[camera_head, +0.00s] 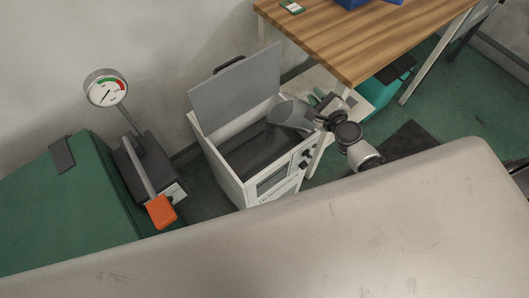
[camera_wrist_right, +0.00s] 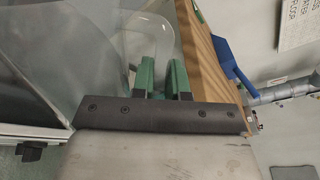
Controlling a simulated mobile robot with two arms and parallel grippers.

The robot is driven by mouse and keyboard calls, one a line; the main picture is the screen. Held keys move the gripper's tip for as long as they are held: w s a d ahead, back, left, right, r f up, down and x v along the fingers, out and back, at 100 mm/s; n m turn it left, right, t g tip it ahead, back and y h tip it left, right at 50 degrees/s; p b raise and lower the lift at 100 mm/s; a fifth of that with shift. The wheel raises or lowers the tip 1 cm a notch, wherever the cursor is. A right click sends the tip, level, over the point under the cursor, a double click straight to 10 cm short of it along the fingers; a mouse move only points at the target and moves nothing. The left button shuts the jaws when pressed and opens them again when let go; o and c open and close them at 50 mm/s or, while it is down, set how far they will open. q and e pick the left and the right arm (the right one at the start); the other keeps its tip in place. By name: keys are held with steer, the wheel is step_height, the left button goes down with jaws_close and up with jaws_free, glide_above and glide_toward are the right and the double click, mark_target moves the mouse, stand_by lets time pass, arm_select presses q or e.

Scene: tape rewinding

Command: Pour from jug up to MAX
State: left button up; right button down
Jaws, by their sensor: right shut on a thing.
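A grey, see-through jug (camera_head: 290,113) is tilted over the open top of a white tank-like machine (camera_head: 231,181). Its mouth points left, above the dark opening. My right gripper (camera_head: 318,117) is shut on the jug at its right side. In the right wrist view, the green fingers (camera_wrist_right: 162,80) close on the clear jug (camera_wrist_right: 150,38). The machine's grey lid (camera_head: 235,88) stands open at the back. A dark window (camera_head: 273,179) is on its front; I cannot read a MAX mark or a level. I cannot tell whether liquid is flowing. My left gripper is not in view.
A wooden table (camera_head: 365,38) with a blue object (camera_head: 372,3) stands behind and to the right. A teal box (camera_head: 385,85) sits under it.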

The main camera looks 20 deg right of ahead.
steer(key=shift+r, duration=0.2)
steer(key=shift+a+r+p, duration=0.1)
steer(key=shift+r+p, duration=0.05)
steer(key=shift+p, duration=0.3)
steer(key=shift+a+r+n+p, duration=0.15)
steer(key=shift+r+n+p, duration=0.1)
steer(key=shift+n+p, duration=0.15)
stand_by(0.7)
steer(key=shift+a+r+p, duration=0.1)
steer(key=shift+r+p, duration=0.15)
steer(key=shift+p, duration=0.2)
steer(key=shift+r, duration=0.1)
stand_by(0.4)
steer(key=shift+a+r+n+p, duration=0.2)
steer(key=shift+n+p, duration=0.1)
steer(key=shift+p, duration=0.15)
